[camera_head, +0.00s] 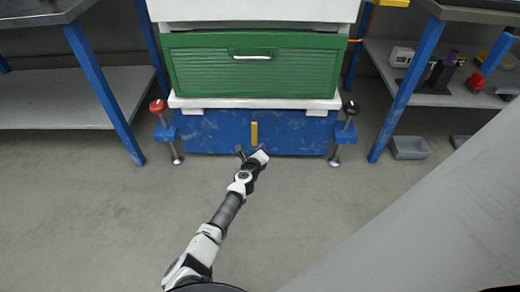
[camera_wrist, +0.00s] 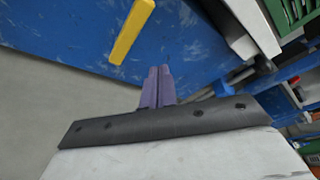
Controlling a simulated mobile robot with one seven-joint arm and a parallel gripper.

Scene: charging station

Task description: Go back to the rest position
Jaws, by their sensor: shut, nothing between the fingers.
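My gripper (camera_head: 240,150) is at the end of my outstretched arm, in front of the blue base of the charging station. In the wrist view its two purple fingers (camera_wrist: 158,86) are together, with nothing between them. A yellow handle (camera_head: 254,134) stands upright on the blue base (camera_head: 205,133). In the wrist view the yellow handle (camera_wrist: 131,32) appears tilted, just beyond the fingertips and apart from them.
A green drawer (camera_head: 210,65) sits above the blue base. Clamps with a red knob (camera_head: 158,106) and a black knob (camera_head: 350,107) flank it. Blue-legged workbenches stand left and right. A grey bin (camera_head: 409,148) lies at right. Grey floor (camera_head: 110,220) is clear at left.

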